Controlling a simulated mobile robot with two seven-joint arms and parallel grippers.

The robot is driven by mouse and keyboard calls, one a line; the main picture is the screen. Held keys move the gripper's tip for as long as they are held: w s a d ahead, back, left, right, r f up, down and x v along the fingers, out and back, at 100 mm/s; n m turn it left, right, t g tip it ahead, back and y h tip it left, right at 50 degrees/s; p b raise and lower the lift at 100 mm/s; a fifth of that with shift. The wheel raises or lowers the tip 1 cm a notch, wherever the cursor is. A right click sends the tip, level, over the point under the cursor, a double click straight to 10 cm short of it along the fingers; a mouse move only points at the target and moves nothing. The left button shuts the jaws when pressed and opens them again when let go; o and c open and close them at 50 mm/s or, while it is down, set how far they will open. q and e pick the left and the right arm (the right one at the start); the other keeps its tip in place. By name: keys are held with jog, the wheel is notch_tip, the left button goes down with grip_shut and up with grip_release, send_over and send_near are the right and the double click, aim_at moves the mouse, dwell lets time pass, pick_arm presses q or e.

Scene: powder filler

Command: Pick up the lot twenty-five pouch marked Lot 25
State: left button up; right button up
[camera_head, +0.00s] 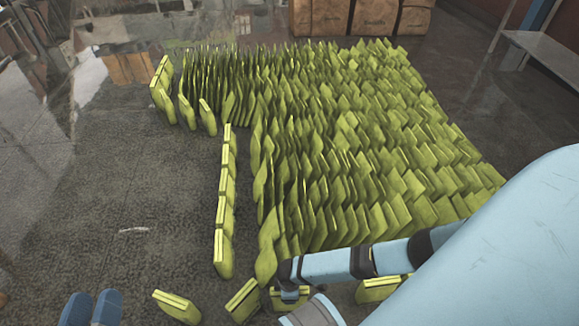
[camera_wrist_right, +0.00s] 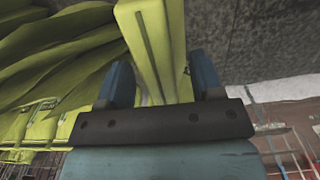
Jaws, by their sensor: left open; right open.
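Many yellow-green pouches stand on the dark floor, and no lot marking is legible on any of them. In the right wrist view, one upright pouch (camera_wrist_right: 150,35) lies between the two blue fingers of my right gripper (camera_wrist_right: 161,68). The fingers are apart, one on each side of it; whether they touch it I cannot tell. In the head view my right arm comes in from the right, with its hand over a mostly hidden pouch (camera_head: 290,300) at the bottom centre. My left gripper (camera_head: 91,306) is open and empty at the lower left edge.
A dense block of pouches (camera_head: 350,140) fills the centre and right. A single row (camera_head: 225,200) stands left of it. Loose pouches stand at the front, one on the left (camera_head: 177,305) and one nearer the hand (camera_head: 243,298). Brown boxes (camera_head: 360,16) stand at the back.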

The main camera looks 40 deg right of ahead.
jog(key=shift+f, duration=0.4)
jog(key=shift+f, duration=0.25)
dwell(0.4)
grip_shut()
